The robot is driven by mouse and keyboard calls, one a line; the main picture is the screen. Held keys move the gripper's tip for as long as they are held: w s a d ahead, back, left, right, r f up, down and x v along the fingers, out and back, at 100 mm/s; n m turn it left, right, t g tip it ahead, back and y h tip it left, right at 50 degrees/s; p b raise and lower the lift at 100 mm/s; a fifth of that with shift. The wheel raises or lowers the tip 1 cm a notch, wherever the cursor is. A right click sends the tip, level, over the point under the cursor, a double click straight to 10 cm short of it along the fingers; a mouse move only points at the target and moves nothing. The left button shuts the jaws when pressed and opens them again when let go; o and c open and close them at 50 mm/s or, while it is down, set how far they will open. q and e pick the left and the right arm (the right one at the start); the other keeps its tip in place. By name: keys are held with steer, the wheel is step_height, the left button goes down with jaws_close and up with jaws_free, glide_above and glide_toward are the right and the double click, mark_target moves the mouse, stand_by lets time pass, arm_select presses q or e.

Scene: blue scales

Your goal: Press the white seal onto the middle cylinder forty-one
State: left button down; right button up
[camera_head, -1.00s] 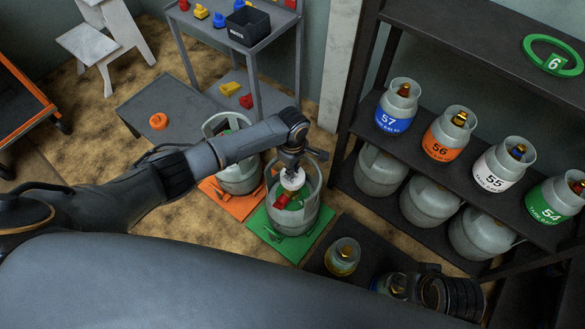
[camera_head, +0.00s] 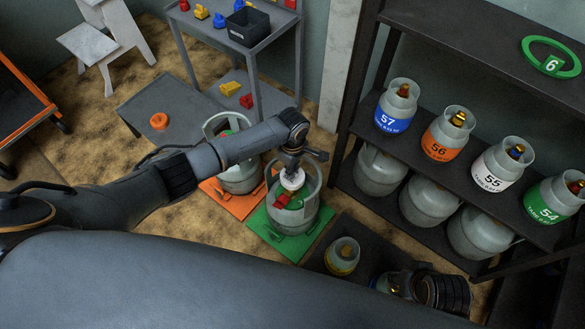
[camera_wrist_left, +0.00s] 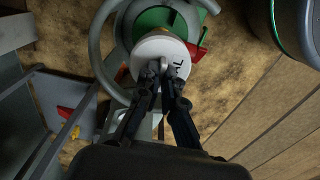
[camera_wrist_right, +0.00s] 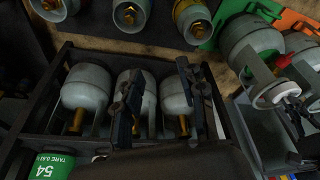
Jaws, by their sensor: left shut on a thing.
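My left gripper (camera_head: 291,163) is shut on the white seal (camera_head: 292,180), a round disc held over the grey cylinder (camera_head: 300,217) on the green mat (camera_head: 281,245). In the left wrist view the seal (camera_wrist_left: 160,52) lies over the cylinder's green top, inside its grey collar (camera_wrist_left: 97,45). Whether the seal touches the cylinder is hidden. A red part (camera_head: 282,201) shows below the seal. No number is readable on this cylinder. My right gripper (camera_wrist_right: 158,85) has its fingers apart, with grey cylinders beyond.
Another grey cylinder (camera_head: 239,178) stands on an orange mat (camera_head: 231,205) close behind. A dark shelf (camera_head: 425,163) at right holds cylinders numbered 57, 56, 55 and 54. A small yellow-banded cylinder (camera_head: 342,256) stands in front. Tan floor at left is partly free.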

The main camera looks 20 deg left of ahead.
steer(key=shift+s, duration=0.2)
steer(key=shift+f, duration=0.1)
arm_select(q)
steer(key=shift+p, duration=0.3)
arm_select(e)
step_height(320, 180, down, 3)
steer(key=shift+r, duration=0.1)
stand_by(0.6)
steer(key=shift+r, duration=0.15)
steer(key=shift+w, duration=0.15)
stand_by(0.3)
